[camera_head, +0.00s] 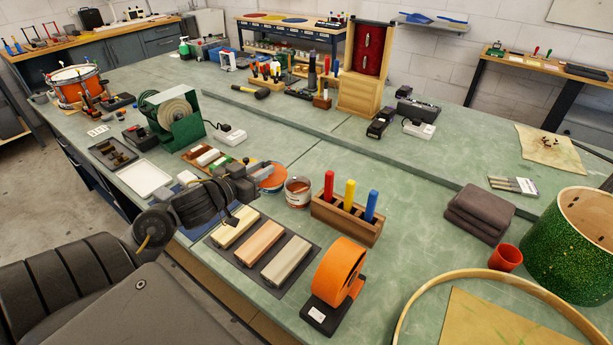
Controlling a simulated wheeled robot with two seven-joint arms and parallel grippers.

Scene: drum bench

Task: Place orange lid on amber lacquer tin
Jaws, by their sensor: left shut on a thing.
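The orange lid (273,177) is a flat disc with a pale rim, right at the tips of my left gripper (257,178). My left gripper comes in from the left and is shut on the lid's left edge. The amber lacquer tin (298,193) is a small round can with a label, standing upright on the bench just right of the lid. The lid is beside the tin in the picture, not over its top. I cannot tell how high the lid is above the bench. My right gripper is not in view.
A wooden holder (346,218) with red, yellow and blue handles stands close right of the tin. Sanding blocks (260,243) lie on a dark mat in front. An orange tape roll (339,272) stands nearer. The bench behind the tin is clear.

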